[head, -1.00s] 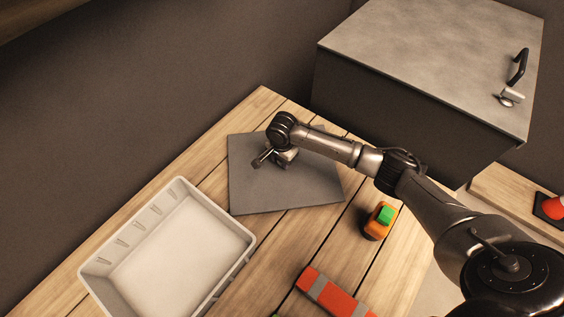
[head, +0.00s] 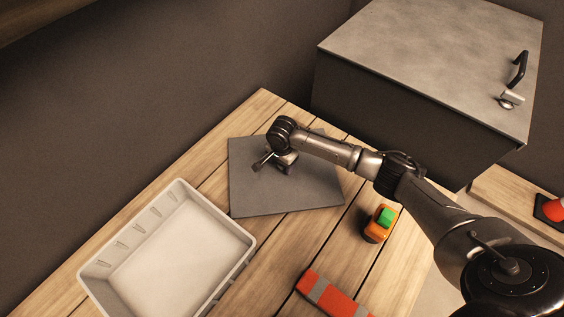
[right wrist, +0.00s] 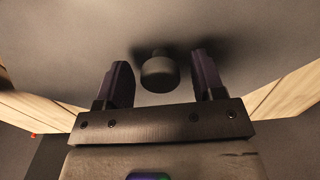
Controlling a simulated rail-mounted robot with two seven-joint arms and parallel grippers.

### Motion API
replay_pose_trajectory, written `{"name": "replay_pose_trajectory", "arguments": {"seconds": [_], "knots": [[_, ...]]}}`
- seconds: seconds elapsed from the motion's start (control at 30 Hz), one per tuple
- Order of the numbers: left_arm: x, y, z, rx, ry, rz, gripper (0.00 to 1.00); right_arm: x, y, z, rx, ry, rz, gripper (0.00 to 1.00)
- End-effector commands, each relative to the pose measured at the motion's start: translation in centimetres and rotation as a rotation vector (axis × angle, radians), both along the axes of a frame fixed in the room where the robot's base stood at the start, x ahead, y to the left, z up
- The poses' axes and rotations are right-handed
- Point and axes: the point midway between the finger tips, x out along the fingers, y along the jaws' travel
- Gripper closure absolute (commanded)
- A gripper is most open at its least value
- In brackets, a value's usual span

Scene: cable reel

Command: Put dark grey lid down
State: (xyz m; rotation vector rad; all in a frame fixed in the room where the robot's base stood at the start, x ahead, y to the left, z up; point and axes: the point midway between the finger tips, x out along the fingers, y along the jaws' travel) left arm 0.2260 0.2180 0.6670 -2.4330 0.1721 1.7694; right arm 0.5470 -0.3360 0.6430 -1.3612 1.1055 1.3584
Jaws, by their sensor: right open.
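The dark grey lid (head: 290,192) is a flat square panel lying on the wooden table in the head view. My right gripper (head: 262,162) is over its upper middle part, reached from the right by my arm. In the right wrist view the lid (right wrist: 235,30) fills the upper part, and a round dark knob (right wrist: 158,74) stands out from it. My right gripper (right wrist: 160,85) is open, with one finger on each side of the knob and a visible gap to each. My left gripper is not in view.
A pale empty tray (head: 250,236) stands left of the lid on the slatted table (head: 262,104). An orange and green object (head: 380,223) and a red-grey object (head: 333,297) lie to the right and front. A large grey box (head: 430,60) with a black handle (head: 519,68) stands behind.

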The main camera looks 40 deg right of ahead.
Motion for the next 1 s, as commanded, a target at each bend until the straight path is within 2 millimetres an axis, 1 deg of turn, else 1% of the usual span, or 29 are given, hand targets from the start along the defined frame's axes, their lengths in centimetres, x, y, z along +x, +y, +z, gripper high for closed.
{"name": "replay_pose_trajectory", "arguments": {"seconds": [0.07,0.1,0.17,0.4,0.6,0.8,1.0], "knots": [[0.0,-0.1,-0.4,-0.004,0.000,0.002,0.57,0.0,0.0,0.2,-0.001,-0.002,0.001,0.38],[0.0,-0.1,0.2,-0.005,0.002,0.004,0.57,0.0,0.0,0.9,-0.001,-0.002,0.001,0.38],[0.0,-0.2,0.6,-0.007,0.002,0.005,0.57,0.0,0.0,1.8,0.000,-0.002,0.001,0.38],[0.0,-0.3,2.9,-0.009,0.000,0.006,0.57,0.1,0.0,6.4,0.001,-0.003,0.001,0.38],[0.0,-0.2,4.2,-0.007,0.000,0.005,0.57,0.1,0.0,9.7,0.000,-0.002,0.000,0.38],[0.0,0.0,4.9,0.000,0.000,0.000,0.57,0.0,0.1,11.6,0.001,-0.001,0.000,0.38],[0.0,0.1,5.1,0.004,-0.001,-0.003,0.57,0.0,0.0,12.3,0.001,0.000,0.000,0.38]]}}
